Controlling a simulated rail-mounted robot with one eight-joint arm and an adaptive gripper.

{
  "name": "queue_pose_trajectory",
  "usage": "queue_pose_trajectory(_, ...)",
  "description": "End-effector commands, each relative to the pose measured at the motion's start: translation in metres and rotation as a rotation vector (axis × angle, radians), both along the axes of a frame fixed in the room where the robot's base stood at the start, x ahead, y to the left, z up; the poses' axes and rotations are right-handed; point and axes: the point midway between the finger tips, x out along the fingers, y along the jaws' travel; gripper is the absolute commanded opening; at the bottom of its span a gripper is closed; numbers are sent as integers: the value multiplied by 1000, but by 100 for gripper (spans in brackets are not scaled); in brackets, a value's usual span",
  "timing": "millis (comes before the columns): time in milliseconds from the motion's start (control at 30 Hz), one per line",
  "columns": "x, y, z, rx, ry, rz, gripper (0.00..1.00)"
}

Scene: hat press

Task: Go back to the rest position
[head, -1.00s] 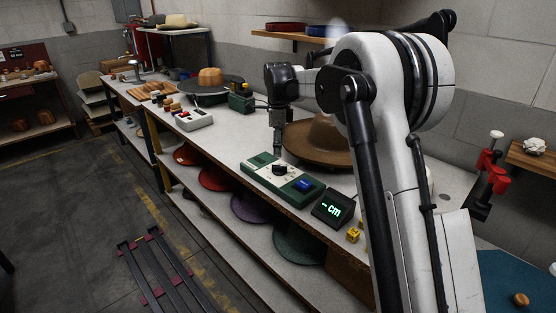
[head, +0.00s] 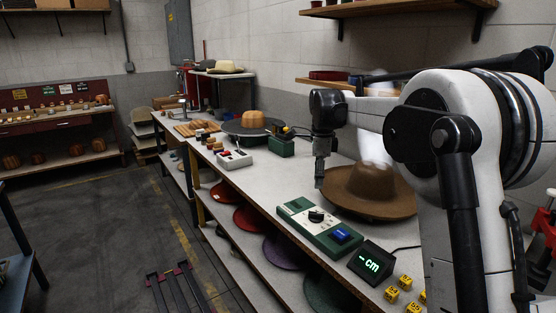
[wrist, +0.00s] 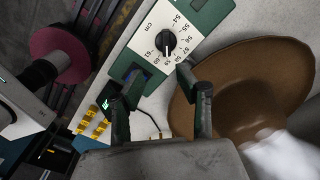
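My gripper (head: 319,183) hangs pointing down above the workbench, above the green and white control box (head: 316,228). In the wrist view its two fingers (wrist: 158,76) are apart with nothing between them. The box has a black dial (head: 316,215) on a cm scale and a blue button (head: 340,236); the dial also shows in the wrist view (wrist: 166,42), beyond the fingertips. My gripper does not touch the box. A small display (head: 371,263) beside it shows green dashes and "cm".
A brown wide-brimmed hat (head: 368,190) lies right of the gripper, partly under a white vapour-like blur. Yellow numbered blocks (head: 405,282) lie near the display. A hat block (head: 252,120) stands farther back on the bench (head: 236,176). A wall shelf (head: 395,9) hangs above. The floor at left is open.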

Motion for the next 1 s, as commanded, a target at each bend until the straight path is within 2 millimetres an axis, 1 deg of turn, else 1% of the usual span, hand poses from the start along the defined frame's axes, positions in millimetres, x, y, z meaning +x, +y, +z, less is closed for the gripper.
queue_pose_trajectory(33, -12, 0, 9, -1, -14, 42, 33)
queue_pose_trajectory(200, -51, -1, 32, -15, -73, 216, 33)
queue_pose_trajectory(367, -90, -1, 49, -37, -126, 380, 33)
queue_pose_trajectory(500, -125, -1, 59, -63, -171, 520, 33)
queue_pose_trajectory(767, -194, -2, 65, -130, -250, 781, 33)
queue_pose_trajectory(1000, -258, -3, 58, -212, -313, 1016, 33)
